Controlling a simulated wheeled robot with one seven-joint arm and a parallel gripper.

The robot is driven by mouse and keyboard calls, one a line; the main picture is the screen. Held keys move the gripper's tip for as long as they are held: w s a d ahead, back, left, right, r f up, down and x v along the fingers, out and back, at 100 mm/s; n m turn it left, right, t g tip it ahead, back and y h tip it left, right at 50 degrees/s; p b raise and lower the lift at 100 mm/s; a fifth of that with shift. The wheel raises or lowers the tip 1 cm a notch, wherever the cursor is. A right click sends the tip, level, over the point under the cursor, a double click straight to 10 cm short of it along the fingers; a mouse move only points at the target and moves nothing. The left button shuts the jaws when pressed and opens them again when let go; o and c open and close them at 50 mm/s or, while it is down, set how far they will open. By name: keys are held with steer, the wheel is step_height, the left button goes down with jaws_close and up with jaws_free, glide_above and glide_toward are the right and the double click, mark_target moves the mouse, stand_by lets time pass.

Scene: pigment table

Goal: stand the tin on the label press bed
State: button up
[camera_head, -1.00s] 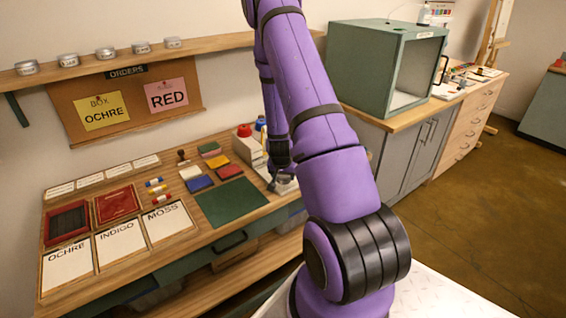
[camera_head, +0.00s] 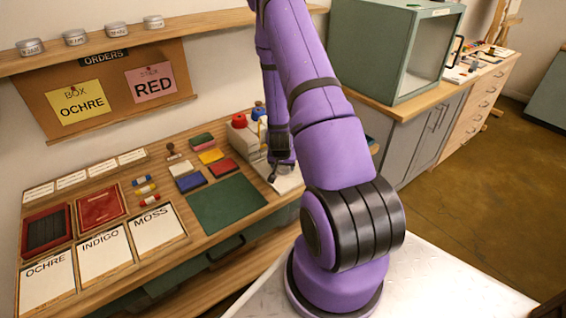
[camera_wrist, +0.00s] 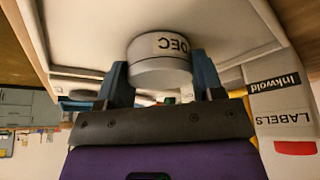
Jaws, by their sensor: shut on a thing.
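A pale round tin (camera_wrist: 158,70) with a label reading "DEC" sits between the blue fingers of my gripper (camera_wrist: 162,80) in the wrist view. My gripper is shut on it. In the head view my gripper (camera_head: 282,172) is low over the pale label press bed (camera_head: 291,184), at the right end of the workbench. The tin cannot be made out there. In the wrist view a pale rimmed surface (camera_wrist: 90,40) lies close around the tin. I cannot tell whether the tin touches it.
The label press body (camera_head: 243,140), with a red knob, stands behind the bed. A label box (camera_wrist: 280,100) shows beside the gripper in the wrist view. A green mat (camera_head: 228,204) and colored pads (camera_head: 190,182) lie left of the bed. A green cabinet (camera_head: 385,50) stands to the right.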

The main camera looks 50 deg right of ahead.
steer(key=shift+f, duration=0.1)
steer(key=o, duration=0.9)
steer(key=shift+o, duration=0.2)
